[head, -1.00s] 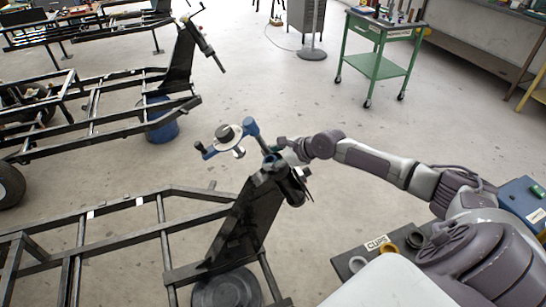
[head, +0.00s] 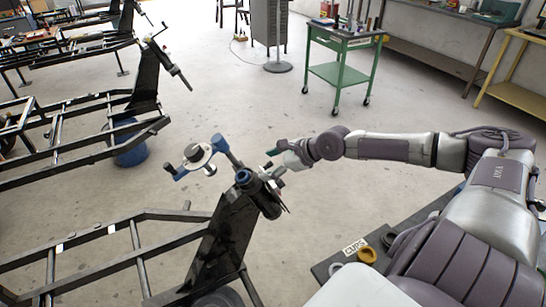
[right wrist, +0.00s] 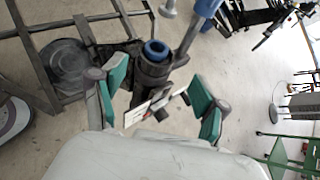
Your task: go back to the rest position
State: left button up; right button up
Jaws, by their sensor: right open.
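My right gripper (head: 273,159) is open, with green finger pads, just right of and above the black strut holder (head: 262,192) on the near frame. A blue ring (head: 243,177) sits at the holder's top. In the right wrist view the open fingers (right wrist: 162,90) stand apart on both sides of the holder, and the blue ring (right wrist: 155,50) shows beyond them. The pads hold nothing that I can see. My left gripper is not in view.
The black tube frame (head: 110,230) fills the lower left. A green cart (head: 342,75) stands at the back. Open floor lies between.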

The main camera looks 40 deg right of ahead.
jog(key=shift+s+d+r, duration=0.15)
jog(key=shift+s+r, duration=0.3)
jog(key=shift+r, duration=0.05)
